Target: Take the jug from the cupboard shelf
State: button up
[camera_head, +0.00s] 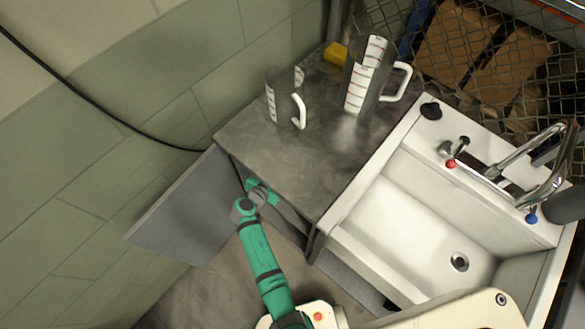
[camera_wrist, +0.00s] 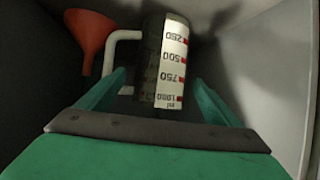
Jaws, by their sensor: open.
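A clear measuring jug (camera_wrist: 172,62) with a white scale, red marks and a white handle shows in the wrist view, inside the dark cupboard. Its handle points left in that view and its scale figures read upside down. My gripper (camera_wrist: 157,88) is open, with one green finger on each side of the jug's near end. I cannot tell whether the fingers touch it. In the head view my gripper (camera_head: 262,188) reaches into the open front of the cupboard (camera_head: 228,160) under the worktop; the jug inside is hidden there.
A red funnel (camera_wrist: 88,38) is beside the jug's handle, close to the left finger. The cupboard door (camera_head: 180,215) stands open at left. Two other jugs, a smaller one (camera_head: 283,98) and a larger one (camera_head: 362,75), stand on the worktop (camera_head: 290,155). A sink (camera_head: 415,225) is at right.

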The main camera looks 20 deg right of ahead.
jog(key=shift+x, duration=3.45)
jog(key=shift+w+a+r, duration=0.1)
jog(key=shift+w+a, duration=0.05)
jog(key=shift+w, duration=0.05)
jog(key=c, duration=0.8)
